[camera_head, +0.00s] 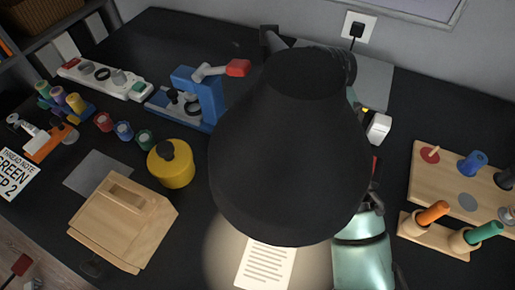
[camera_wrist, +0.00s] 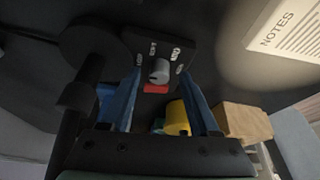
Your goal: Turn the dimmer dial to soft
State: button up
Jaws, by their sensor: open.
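The dimmer dial (camera_wrist: 159,70) is a grey knob on a black plate (camera_wrist: 140,42) in the wrist view. Small white labels stand around it, too small to read surely, and I cannot tell which one it points at. My gripper (camera_wrist: 158,77) is open, its two blue fingers reaching up on either side of the dial. I cannot tell whether either finger touches it. A red block (camera_wrist: 156,89) shows just below the dial. In the head view the black lamp shade hides the dial and my fingertips.
The large black lamp shade (camera_head: 290,150) hangs over the desk, with my arm close to its right. A lit notes sheet (camera_head: 266,265) lies below it. A yellow pot (camera_head: 171,168) and wooden box (camera_head: 125,220) stand left; a wooden peg board (camera_head: 465,180) stands right.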

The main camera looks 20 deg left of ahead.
jog(key=shift+a+f, duration=0.1)
jog(key=shift+f, duration=0.15)
grip_shut()
